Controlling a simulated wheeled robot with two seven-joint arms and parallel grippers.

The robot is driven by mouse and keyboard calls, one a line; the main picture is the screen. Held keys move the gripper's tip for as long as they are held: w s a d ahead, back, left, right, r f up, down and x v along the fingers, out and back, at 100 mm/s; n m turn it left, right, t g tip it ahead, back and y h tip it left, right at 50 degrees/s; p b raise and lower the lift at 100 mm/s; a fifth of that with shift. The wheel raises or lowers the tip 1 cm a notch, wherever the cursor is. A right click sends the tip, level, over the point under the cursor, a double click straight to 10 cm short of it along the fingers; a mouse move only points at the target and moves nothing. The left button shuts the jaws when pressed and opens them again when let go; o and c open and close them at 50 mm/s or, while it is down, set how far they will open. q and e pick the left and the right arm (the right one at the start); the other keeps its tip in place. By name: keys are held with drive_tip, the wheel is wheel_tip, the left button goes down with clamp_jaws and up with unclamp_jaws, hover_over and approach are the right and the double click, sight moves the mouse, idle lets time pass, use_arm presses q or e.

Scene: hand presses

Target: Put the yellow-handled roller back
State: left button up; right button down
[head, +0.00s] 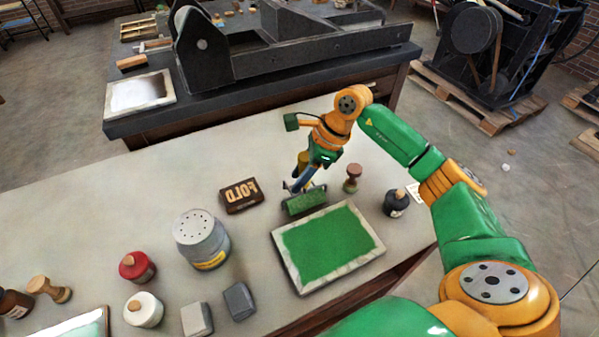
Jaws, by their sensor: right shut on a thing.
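My right gripper (299,180) is shut on the yellow-handled roller, whose green-inked drum (304,202) hangs below the fingers. Its yellow handle (303,158) shows in part behind the gripper. The drum is at the far edge of a pale ink slab (287,264) covered with green ink; I cannot tell whether it touches the slab or the table. My left gripper is not in view.
On the pale table (110,215) stand a FOLD type block (241,196), a wooden-knobbed stand (352,178), a dark bottle (396,205), a grey shaker tin (200,238), red (137,267) and white (143,310) pots, and two grey blocks. A press (240,60) stands on the bench behind.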

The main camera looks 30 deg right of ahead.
drive_tip(key=shift+d, duration=0.1)
drive_tip(key=shift+f, duration=0.25)
idle(0.3)
drive_tip(key=shift+c, duration=2)
unclamp_jaws()
drive_tip(key=o, duration=0.4)
drive_tip(key=shift+r, duration=0.15)
